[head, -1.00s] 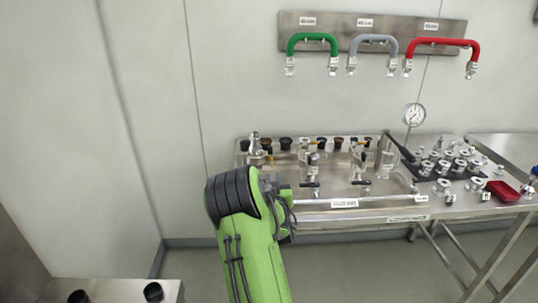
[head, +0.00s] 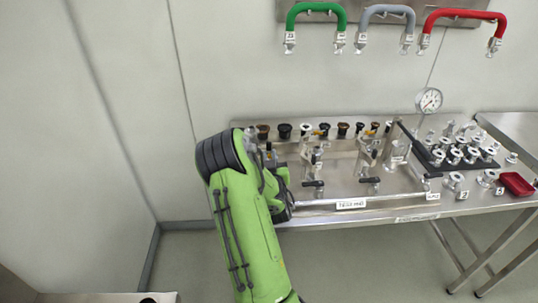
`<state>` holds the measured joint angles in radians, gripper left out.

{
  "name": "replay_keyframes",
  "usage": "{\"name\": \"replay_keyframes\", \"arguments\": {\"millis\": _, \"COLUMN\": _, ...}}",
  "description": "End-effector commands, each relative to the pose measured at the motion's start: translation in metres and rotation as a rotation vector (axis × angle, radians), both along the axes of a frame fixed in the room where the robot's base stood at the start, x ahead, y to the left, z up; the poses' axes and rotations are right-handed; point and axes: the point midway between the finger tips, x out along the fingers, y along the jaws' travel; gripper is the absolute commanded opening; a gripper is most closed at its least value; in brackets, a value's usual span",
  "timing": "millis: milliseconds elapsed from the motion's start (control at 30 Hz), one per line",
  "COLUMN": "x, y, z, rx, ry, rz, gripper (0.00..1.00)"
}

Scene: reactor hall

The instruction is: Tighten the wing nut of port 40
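A steel panel (head: 400,198) on the bench carries upright metal fittings with black levers; one fitting (head: 306,160) stands just right of my arm and another (head: 367,155) farther right. Black and brown caps (head: 284,131) line the panel's back edge. I cannot make out which port is 40, nor its wing nut; the small labels are unreadable. My green arm reaches up over the left end of the panel and covers a fitting there, with only bits of grey metal showing. My gripper's fingers are hidden behind the arm.
Green (head: 317,10), grey (head: 386,12) and red (head: 465,15) hoses hang on the wall. A pressure gauge (head: 429,99) stands at the panel's back right. A black mat (head: 432,168) with several metal fittings and a red tray (head: 516,184) lie to the right.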

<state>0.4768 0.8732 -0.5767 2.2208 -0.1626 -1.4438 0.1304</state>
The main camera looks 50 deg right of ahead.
Motion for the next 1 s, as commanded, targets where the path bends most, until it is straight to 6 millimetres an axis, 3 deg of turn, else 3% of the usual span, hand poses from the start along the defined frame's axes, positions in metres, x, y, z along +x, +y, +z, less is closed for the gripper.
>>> {"name": "replay_keyframes", "arguments": {"millis": 33, "x": 0.0001, "y": 0.0000, "z": -0.0001, "rx": 0.000, "ry": 0.000, "rz": 0.000, "gripper": 0.14}}
{"name": "replay_keyframes", "arguments": {"millis": 133, "x": 0.0003, "y": 0.0000, "z": 0.0000, "rx": 0.000, "ry": 0.000, "rz": 0.000, "gripper": 0.00}}
{"name": "replay_keyframes", "arguments": {"millis": 367, "x": 0.0000, "y": -0.0003, "z": 0.0000, "rx": 0.012, "ry": -0.011, "rz": 0.000, "gripper": 0.00}}
{"name": "replay_keyframes", "arguments": {"millis": 700, "x": -0.0045, "y": -0.0040, "z": -0.0004, "rx": 0.227, "ry": -0.249, "rz": 0.000, "gripper": 0.00}}
{"name": "replay_keyframes", "arguments": {"millis": 1000, "x": -0.0045, "y": -0.0038, "z": -0.0023, "rx": 0.236, "ry": -0.261, "rz": 0.001, "gripper": 0.00}}
